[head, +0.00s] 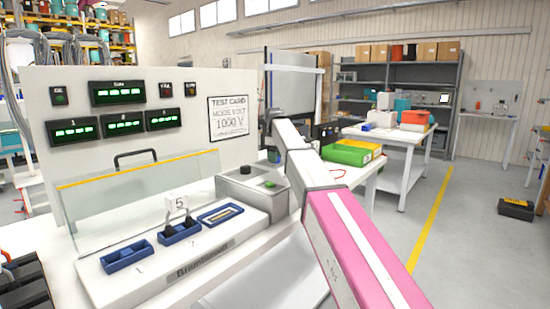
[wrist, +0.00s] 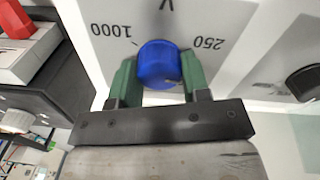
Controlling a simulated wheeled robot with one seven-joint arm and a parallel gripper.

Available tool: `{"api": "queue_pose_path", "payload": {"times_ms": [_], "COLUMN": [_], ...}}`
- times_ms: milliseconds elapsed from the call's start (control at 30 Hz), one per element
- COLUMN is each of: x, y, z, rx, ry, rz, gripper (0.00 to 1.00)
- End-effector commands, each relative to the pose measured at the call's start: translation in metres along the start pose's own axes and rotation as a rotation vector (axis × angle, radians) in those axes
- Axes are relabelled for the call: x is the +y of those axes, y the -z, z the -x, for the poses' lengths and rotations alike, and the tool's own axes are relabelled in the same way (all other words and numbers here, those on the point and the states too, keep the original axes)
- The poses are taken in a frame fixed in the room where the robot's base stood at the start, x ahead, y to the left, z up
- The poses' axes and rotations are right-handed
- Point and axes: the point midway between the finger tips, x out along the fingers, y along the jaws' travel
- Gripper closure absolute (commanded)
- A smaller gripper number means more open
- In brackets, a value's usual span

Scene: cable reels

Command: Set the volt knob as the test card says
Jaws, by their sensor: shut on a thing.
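The blue volt knob (wrist: 158,64) is in the wrist view, on a pale panel with the marks 1000 at upper left, 250 at upper right and a V at the top. My gripper (wrist: 160,76) has its green fingers closed on either side of the knob. Which mark the knob points to cannot be made out. In the head view the test card (head: 228,118) hangs on the white panel; it reads mode volt, 1000 V, with a smaller last line unclear. My arm hides the gripper and knob in the head view.
A second, dark knob (wrist: 305,82) sits to the right in the wrist view. In the head view a bench unit (head: 190,255) carries blue trays and a clear screen (head: 135,200).

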Motion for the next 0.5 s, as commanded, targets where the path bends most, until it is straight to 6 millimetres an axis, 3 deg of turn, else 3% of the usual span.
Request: {"api": "queue_pose_path", "payload": {"times_ms": [500], "x": [0.0009], "y": [0.0005], "z": [-0.0001], "rx": [-0.019], "ry": [-0.001], "rz": [-0.49], "gripper": [0.81]}}
